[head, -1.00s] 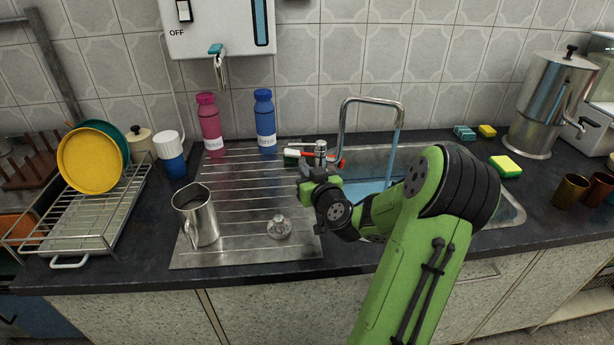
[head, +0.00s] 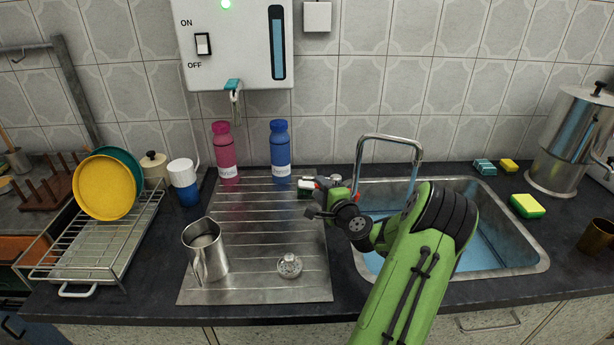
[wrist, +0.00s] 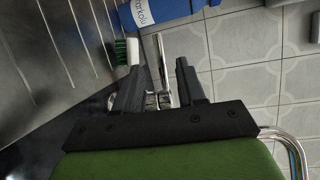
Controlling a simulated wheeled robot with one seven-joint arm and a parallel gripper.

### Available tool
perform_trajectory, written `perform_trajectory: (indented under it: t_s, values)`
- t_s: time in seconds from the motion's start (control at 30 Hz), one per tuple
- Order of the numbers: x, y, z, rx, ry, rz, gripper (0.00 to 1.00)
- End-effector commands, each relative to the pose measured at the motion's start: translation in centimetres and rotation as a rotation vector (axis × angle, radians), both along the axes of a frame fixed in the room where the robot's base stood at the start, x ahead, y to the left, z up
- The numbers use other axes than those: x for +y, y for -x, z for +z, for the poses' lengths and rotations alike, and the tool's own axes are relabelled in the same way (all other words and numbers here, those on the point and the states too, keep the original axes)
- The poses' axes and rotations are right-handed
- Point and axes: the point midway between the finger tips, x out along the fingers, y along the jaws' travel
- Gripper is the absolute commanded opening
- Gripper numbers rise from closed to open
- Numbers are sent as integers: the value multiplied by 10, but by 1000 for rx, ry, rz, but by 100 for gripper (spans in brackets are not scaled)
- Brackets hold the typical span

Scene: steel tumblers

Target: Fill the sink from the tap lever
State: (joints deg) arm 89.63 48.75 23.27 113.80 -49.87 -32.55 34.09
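The steel sink (head: 535,262) is set in the dark counter, with blue water (head: 478,246) in its basin. The tap's base and lever are largely hidden behind my gripper in the head view. My gripper (head: 316,205) is at the left side of the sink, by the tap. In the wrist view my gripper (wrist: 158,88) has its fingers apart, with a slim chrome lever (wrist: 160,62) showing between and beyond them. I cannot tell whether they touch it.
A steel jug (head: 205,255) and a drain plug (head: 289,265) stand on the drainer (head: 250,290). Pink (head: 225,157) and blue (head: 280,155) bottles stand behind. A dish rack (head: 100,245) is at left. Sponges (head: 527,206) and a steel urn (head: 566,140) are at right.

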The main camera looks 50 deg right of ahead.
Motion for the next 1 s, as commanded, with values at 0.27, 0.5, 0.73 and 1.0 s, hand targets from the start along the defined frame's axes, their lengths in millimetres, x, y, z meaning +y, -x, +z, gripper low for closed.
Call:
perform_trajectory:
  t_s: [0.27,0.5,0.73,1.0]
  values:
    - [-30,-58,-9,-1,3,0,40]
    - [-41,-77,-11,1,1,-1,40]
    - [-41,-77,-11,1,0,-1,35]
    - [-41,-76,-11,2,1,-1,0]
